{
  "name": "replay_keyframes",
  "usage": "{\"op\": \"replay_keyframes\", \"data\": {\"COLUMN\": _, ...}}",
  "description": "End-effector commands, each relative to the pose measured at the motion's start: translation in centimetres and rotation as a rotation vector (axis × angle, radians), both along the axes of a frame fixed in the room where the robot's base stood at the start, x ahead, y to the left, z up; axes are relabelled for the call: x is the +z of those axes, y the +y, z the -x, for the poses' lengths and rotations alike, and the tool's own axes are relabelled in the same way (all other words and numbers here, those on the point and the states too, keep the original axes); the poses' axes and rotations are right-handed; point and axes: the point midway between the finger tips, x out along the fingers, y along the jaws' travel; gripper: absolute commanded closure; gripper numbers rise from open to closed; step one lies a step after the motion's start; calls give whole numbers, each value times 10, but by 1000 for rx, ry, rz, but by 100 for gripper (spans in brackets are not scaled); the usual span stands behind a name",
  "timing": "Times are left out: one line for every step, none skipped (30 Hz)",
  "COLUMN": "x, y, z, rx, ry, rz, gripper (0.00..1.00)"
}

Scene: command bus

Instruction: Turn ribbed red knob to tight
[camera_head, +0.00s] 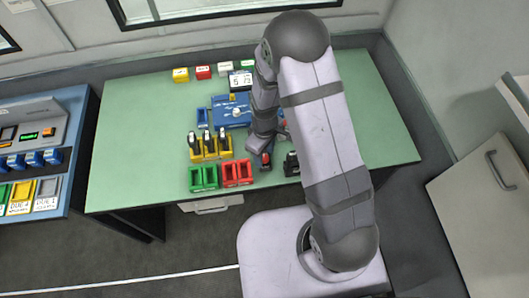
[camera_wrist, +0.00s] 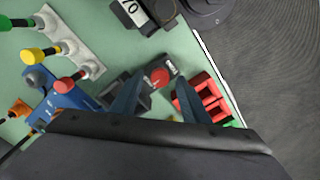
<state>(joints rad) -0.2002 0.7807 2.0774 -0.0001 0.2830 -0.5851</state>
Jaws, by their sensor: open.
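A round red knob (camera_wrist: 160,77) sits on a dark grey base in the wrist view, between my finger tips in the picture. I cannot make out its ribs or any tight mark. In the head view, a small red part (camera_head: 266,159) shows just below my gripper (camera_head: 263,143). In the wrist view my gripper (camera_wrist: 162,83) is open, with one finger to each side of the knob. I cannot tell how far above the knob the tips are, and I see no contact.
Red bins (camera_head: 237,173) and green bins (camera_head: 203,178) stand at the front edge of the green table (camera_head: 135,140). A yellow rack (camera_head: 211,148) and a blue box (camera_head: 232,113) are close on the left. A black device (camera_wrist: 145,14) stands nearby. The table's left side is clear.

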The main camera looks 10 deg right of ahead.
Motion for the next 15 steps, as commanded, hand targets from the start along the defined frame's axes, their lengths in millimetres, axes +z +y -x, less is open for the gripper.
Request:
{"op": "replay_keyframes", "data": {"x": -2, "y": 0, "z": 0, "rx": 0, "ry": 1, "rz": 0, "gripper": 58}}
{"op": "replay_keyframes", "data": {"x": -3, "y": 0, "z": 0, "rx": 0, "ry": 1, "rz": 1, "gripper": 58}}
{"op": "replay_keyframes", "data": {"x": -4, "y": 0, "z": 0, "rx": 0, "ry": 0, "rz": 0, "gripper": 58}}
{"op": "replay_keyframes", "data": {"x": -4, "y": 0, "z": 0, "rx": 0, "ry": 0, "rz": 0, "gripper": 58}}
{"op": "replay_keyframes", "data": {"x": -5, "y": 0, "z": 0, "rx": 0, "ry": 0, "rz": 0, "gripper": 58}}
{"op": "replay_keyframes", "data": {"x": -5, "y": 0, "z": 0, "rx": 0, "ry": 0, "rz": 0, "gripper": 58}}
{"op": "replay_keyframes", "data": {"x": -5, "y": 0, "z": 0, "rx": 0, "ry": 0, "rz": 0, "gripper": 58}}
{"op": "replay_keyframes", "data": {"x": -5, "y": 0, "z": 0, "rx": 0, "ry": 0, "rz": 0, "gripper": 58}}
{"op": "replay_keyframes", "data": {"x": -5, "y": 0, "z": 0, "rx": 0, "ry": 0, "rz": 0, "gripper": 58}}
{"op": "replay_keyframes", "data": {"x": -5, "y": 0, "z": 0, "rx": 0, "ry": 0, "rz": 0, "gripper": 58}}
{"op": "replay_keyframes", "data": {"x": -5, "y": 0, "z": 0, "rx": 0, "ry": 0, "rz": 0, "gripper": 58}}
{"op": "replay_keyframes", "data": {"x": -5, "y": 0, "z": 0, "rx": 0, "ry": 0, "rz": 0, "gripper": 58}}
{"op": "replay_keyframes", "data": {"x": -5, "y": 0, "z": 0, "rx": 0, "ry": 0, "rz": 0, "gripper": 61}}
{"op": "replay_keyframes", "data": {"x": -5, "y": 0, "z": 0, "rx": 0, "ry": 0, "rz": 0, "gripper": 68}}
{"op": "replay_keyframes", "data": {"x": -5, "y": 0, "z": 0, "rx": 0, "ry": 0, "rz": 0, "gripper": 77}}
